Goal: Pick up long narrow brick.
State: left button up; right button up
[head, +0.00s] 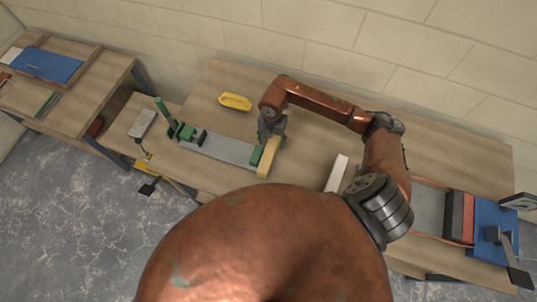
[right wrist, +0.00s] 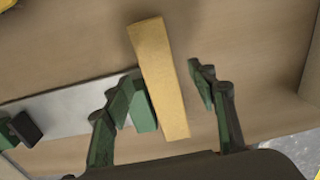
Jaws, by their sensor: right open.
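A long narrow tan-yellow brick (head: 268,157) lies on the workbench at the right end of a grey plate, beside a green block (head: 257,156). It also shows in the right wrist view (right wrist: 160,75), running between the fingers. My right gripper (head: 271,138) is over the brick's far part in the head view, with its fingers apart. In the right wrist view its open fingers (right wrist: 165,82) stand on both sides of the brick, with a clear gap on the right. The left fingers are close to the green block. My left gripper is not in view.
A grey plate (head: 220,149) with green clamp parts (head: 185,132) lies left of the brick. A yellow handled tool (head: 235,101) lies behind it. A white block (head: 337,173) is to the right. A blue item (head: 490,225) is at the far right; the wall stands behind the bench.

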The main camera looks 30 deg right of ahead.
aim_at(271, 145)
notch_tip(271, 145, down, 5)
jog(key=shift+r, duration=0.1)
grip_shut()
dwell(0.8)
